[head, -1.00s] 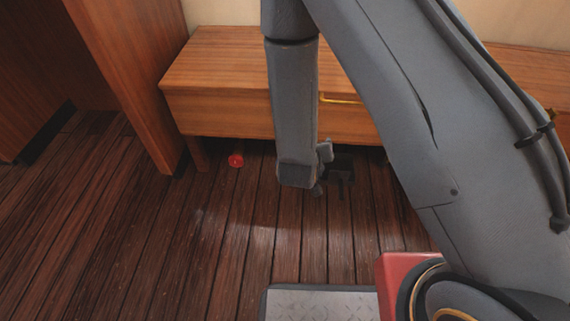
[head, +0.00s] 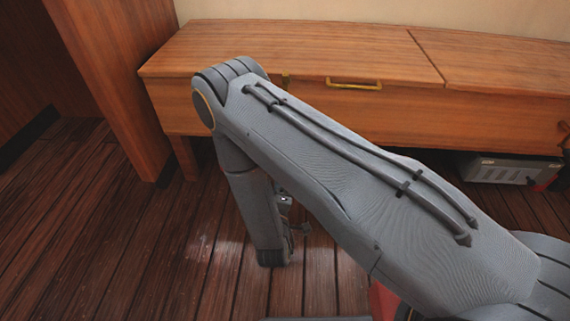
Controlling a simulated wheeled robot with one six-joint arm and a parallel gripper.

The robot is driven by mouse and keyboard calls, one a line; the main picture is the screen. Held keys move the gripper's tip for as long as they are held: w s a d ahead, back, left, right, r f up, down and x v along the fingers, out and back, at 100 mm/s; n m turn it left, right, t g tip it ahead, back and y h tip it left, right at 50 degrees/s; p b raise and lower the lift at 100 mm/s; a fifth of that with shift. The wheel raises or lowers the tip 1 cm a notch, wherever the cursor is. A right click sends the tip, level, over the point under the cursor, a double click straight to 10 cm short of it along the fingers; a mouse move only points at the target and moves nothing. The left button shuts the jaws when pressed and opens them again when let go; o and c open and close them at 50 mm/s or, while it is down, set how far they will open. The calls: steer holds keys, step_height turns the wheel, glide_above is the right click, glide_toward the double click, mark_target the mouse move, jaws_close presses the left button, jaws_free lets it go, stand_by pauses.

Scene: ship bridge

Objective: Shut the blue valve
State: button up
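No blue valve shows in the head view. My arm crosses the picture from the lower right to the middle, and its forearm hangs down in front of the bench. Small grey and dark parts at the wrist, with part of my gripper (head: 303,230), show just right of the forearm's lower end, above the wooden floor. The forearm hides most of it, so its fingers cannot be made out. I see nothing held.
A long wooden bench (head: 330,105) with a brass handle (head: 354,84) stands along the wall. Under its right part is a grey metal box (head: 510,168) with something red beside it. A wooden panel (head: 120,80) stands at left. The plank floor (head: 120,240) at front left is clear.

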steer(key=shift+w+d+b, duration=0.15)
steer(key=shift+w+b, duration=0.75)
steer(key=shift+w, duration=0.85)
steer(key=shift+w+d+b, duration=0.15)
steer(key=shift+w+b, duration=0.75)
steer(key=shift+w, duration=0.85)
steer(key=c, duration=1)
steer(key=shift+s+p, duration=0.1)
steer(key=shift+p, duration=0.2)
